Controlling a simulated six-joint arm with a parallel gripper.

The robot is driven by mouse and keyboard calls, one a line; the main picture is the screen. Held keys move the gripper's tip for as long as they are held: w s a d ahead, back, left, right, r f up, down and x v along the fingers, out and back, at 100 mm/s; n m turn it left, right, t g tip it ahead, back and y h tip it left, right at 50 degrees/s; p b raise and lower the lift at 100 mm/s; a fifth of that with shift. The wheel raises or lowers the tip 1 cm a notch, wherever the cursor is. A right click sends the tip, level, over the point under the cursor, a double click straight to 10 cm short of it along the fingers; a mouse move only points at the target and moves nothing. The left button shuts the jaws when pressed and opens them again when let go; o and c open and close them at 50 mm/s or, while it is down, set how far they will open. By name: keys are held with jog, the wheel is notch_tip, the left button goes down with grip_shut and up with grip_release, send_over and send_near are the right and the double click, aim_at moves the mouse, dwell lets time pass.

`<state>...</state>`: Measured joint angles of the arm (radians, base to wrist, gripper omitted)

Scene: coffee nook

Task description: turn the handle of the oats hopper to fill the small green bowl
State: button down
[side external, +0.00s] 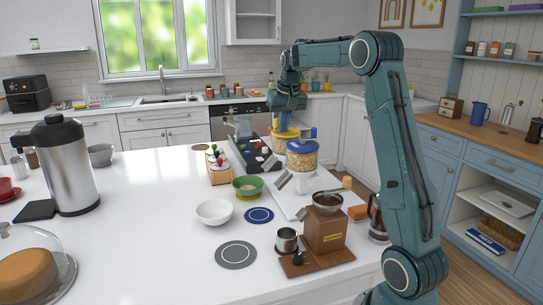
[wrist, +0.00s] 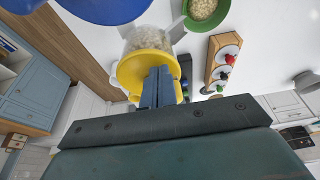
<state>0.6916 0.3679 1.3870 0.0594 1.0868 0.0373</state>
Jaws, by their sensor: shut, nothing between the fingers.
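A hopper with a yellow lid (wrist: 135,70) and a clear body of pale flakes (wrist: 148,40) stands under my gripper; the lid also shows in the side view (side external: 284,134). My gripper (wrist: 160,72) is shut and empty, its fingertips over the lid; I cannot tell whether they touch it. My arm and fingers partly hide this hopper, and its handle is not clear. The small green bowl (side external: 247,181) sits on a yellow mat on the counter and holds pale oats, which also show in the wrist view's bowl (wrist: 203,8).
A second hopper with a blue lid (side external: 300,147) stands in front of the yellow one. A white bowl (side external: 214,211), blue mat (side external: 259,215) and wooden grinder (side external: 325,230) are nearer. A wooden rack with several knobs (wrist: 224,62) stands nearby. The left counter has free room.

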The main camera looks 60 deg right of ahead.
jog(key=shift+s, duration=0.15)
notch_tip(320, 180, up, 7)
dwell(1.4)
jog(key=shift+a, duration=0.15)
